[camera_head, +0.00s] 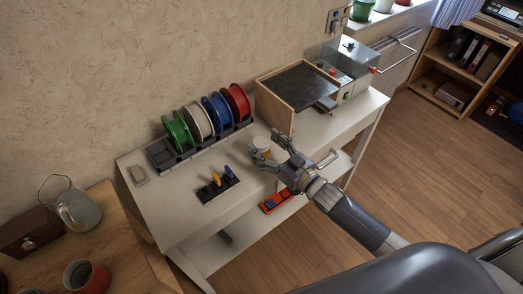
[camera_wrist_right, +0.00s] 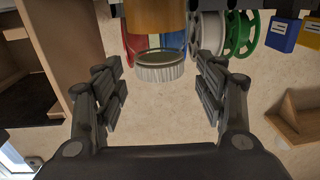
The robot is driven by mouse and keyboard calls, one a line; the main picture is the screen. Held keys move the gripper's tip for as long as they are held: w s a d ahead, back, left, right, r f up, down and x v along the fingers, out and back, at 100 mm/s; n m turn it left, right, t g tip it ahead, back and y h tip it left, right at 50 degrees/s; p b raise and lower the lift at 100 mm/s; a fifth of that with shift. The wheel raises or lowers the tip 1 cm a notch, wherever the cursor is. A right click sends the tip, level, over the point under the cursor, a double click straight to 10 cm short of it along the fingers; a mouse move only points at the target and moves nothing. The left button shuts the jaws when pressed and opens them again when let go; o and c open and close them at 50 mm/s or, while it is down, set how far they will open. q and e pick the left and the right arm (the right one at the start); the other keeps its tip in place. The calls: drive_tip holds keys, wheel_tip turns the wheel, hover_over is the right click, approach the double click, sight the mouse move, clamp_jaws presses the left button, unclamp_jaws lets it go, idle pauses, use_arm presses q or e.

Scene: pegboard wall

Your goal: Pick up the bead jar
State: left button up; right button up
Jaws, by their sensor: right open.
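The bead jar (camera_head: 261,143) stands upright on the white workbench, right of the spool rack. It has an amber body and a pale lid. In the right wrist view, which is upside down, the jar (camera_wrist_right: 157,17) shows its amber body at the top and its white ribbed lid (camera_wrist_right: 158,73) below. My right gripper (camera_head: 268,147) is open at the jar, with its fingers to either side of it in the wrist view. I see a gap between the fingers and the lid. The fingers partly cover the jar in the head view. My left gripper is not in view.
The rack of green, white, blue and red spools (camera_head: 207,117) stands behind left of the jar. A wooden-sided box (camera_head: 273,107) stands close on the right. A dark holder with yellow and blue tools (camera_head: 217,189) lies at the front left. A grey machine (camera_head: 350,60) is farther right.

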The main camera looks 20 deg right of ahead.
drive_tip(key=shift+x, duration=1.2)
drive_tip(key=shift+f, duration=0.1)
clamp_jaws()
drive_tip(key=shift+r, duration=0.7)
wheel_tip(320, 180, up, 2)
drive_tip(key=s+a+r+b, duration=0.2)
drive_tip(key=s+a, duration=0.1)
drive_tip(key=s, duration=1.3)
